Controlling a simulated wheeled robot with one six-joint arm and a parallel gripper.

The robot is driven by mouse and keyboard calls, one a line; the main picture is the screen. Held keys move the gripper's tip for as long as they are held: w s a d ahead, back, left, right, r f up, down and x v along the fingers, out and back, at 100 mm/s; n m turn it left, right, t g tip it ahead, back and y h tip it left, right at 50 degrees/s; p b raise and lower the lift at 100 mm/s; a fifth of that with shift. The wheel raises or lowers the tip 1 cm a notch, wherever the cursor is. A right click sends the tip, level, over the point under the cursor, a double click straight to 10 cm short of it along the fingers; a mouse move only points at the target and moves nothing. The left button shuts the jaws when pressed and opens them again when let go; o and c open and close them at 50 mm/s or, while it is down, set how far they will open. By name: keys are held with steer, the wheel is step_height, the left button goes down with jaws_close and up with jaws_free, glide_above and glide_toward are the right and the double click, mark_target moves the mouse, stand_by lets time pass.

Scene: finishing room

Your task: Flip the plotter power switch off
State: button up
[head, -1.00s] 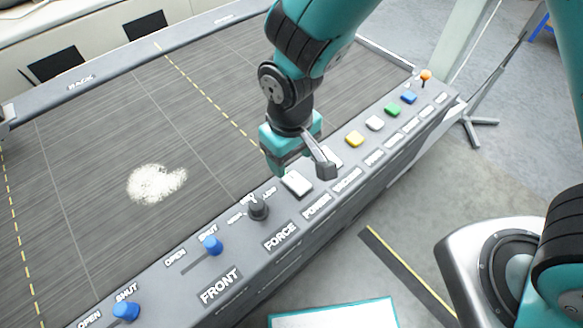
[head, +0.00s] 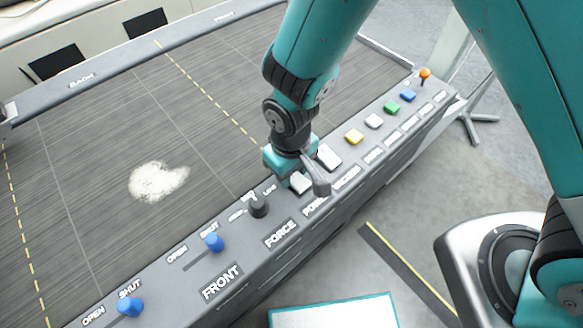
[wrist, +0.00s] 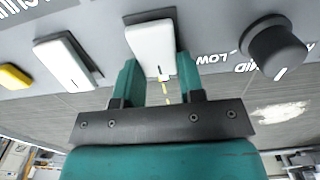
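The plotter power switch (head: 301,183) is a white rocker on the grey control panel, above the partly covered POWER label (head: 314,207). My gripper (head: 290,172) is right over it in the head view, and my wrist hides part of the rocker. In the wrist view the power switch (wrist: 150,42) lies just ahead of my gripper (wrist: 157,66). The two teal fingers are apart with a gap between them, nothing held, and their tips overlap the rocker's near end. I cannot tell whether they touch it or which way it is tilted.
A second white rocker (head: 329,157) is close on one side, a black knob (head: 258,206) on the other. Yellow (head: 354,137), white, green and blue buttons and an orange-topped lever (head: 425,75) continue rightward. Blue sliders (head: 213,242) are at left. The plotter bed (head: 90,150) holds white powder.

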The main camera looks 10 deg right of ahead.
steer(key=t+b, duration=0.1)
steer(key=b, duration=0.1)
steer(key=t+y+b, duration=0.1)
steer(key=b, duration=0.1)
steer(key=shift+s+d+f, duration=0.1)
steer(key=shift+s+f, duration=0.05)
steer(key=shift+s, duration=0.05)
steer(key=shift+s+r+t+y+b, duration=0.1)
steer(key=shift+r+t+y+b, duration=0.3)
steer(key=shift+t+y+b, duration=0.15)
steer(key=o, duration=0.9)
steer(key=shift+o, duration=0.2)
steer(key=v, duration=1.7)
steer(key=shift+r, duration=0.25)
steer(key=shift+d, duration=0.1)
